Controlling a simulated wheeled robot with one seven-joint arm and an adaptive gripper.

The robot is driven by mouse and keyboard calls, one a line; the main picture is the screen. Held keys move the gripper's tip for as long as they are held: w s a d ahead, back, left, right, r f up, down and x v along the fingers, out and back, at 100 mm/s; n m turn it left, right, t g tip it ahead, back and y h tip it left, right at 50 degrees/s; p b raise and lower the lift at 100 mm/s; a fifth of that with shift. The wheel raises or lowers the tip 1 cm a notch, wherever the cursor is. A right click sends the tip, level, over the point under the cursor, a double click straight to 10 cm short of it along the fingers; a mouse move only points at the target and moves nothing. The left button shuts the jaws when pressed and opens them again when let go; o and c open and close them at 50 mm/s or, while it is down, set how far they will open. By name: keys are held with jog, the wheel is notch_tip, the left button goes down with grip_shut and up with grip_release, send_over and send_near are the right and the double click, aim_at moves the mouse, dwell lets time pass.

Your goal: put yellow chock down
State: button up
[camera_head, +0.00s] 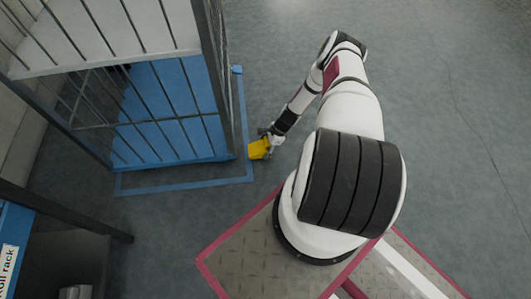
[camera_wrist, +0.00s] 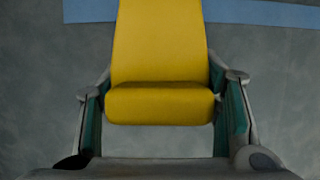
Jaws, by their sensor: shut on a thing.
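The yellow chock (camera_head: 259,149) is in my gripper (camera_head: 269,139), beside the right edge of the blue floor outline near the cage's front right corner. In the wrist view the chock (camera_wrist: 160,60) fills the middle of the picture, and both fingers of my gripper (camera_wrist: 163,108) press on its sides. Blue floor tape (camera_wrist: 255,13) runs behind the chock there. I cannot tell whether the chock touches the floor.
A barred cage (camera_head: 215,80) with a blue floor (camera_head: 165,110) stands at the left inside the blue tape outline (camera_head: 185,188). A rack (camera_head: 70,225) is at the lower left. Grey floor (camera_head: 470,90) is free on the right.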

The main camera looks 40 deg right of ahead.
aim_at(265, 150)
jog(key=shift+w+d+f, duration=0.15)
jog(key=shift+w+f, duration=0.05)
jog(key=shift+w, duration=0.1)
jog(key=shift+f+b, duration=1.15)
jog(key=shift+f, duration=0.4)
jog(key=shift+f, duration=0.1)
jog(key=o, duration=1.5)
jog(key=p+v, duration=0.5)
jog(key=v, duration=0.7)
jog(key=shift+s, duration=0.2)
